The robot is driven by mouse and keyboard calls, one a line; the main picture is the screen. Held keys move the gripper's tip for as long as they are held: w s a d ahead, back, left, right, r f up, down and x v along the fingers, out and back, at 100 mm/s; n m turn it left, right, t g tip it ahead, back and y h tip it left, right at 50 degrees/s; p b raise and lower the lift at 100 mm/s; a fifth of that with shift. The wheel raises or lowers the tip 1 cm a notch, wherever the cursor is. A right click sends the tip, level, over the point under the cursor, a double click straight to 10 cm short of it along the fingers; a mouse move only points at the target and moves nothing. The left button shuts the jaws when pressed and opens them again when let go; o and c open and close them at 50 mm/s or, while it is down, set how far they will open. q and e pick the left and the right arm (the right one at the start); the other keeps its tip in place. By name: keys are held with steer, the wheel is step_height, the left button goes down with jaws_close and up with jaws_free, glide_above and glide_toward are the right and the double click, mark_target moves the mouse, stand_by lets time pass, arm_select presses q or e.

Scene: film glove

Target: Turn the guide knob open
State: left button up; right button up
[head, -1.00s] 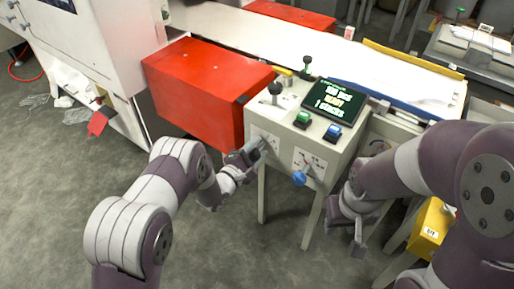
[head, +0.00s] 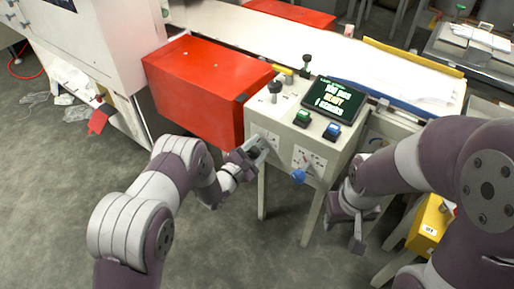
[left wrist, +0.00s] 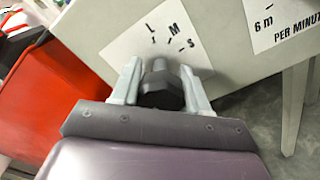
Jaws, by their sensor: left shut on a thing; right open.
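A dark knob (left wrist: 162,92) sits on the front panel of the white control box (head: 284,152). Its dial plate (left wrist: 165,38) is marked L, M and S. My left gripper (left wrist: 161,72) is shut on this knob, with a finger on either side. In the head view the left gripper (head: 257,148) hides most of the knob. No label reading "guide" is legible. My right gripper (head: 358,228) is open and empty, to the right of the box and clear of it.
A blue knob (head: 298,176) with its own dial is right of the left gripper. The box top carries a dark round knob (head: 275,87), a green button (head: 302,118), a blue button (head: 332,131) and a screen (head: 334,100). A red housing (head: 195,88) stands close on the left.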

arm_select(q)
steer(key=o, duration=1.1)
steer(key=shift+a, duration=0.1)
steer(key=shift+c, duration=0.2)
steer(key=shift+s+a, duration=0.25)
steer(key=shift+s, duration=0.05)
steer(key=p+v, duration=0.2)
steer(key=v, duration=1)
steer(key=shift+d, duration=0.1)
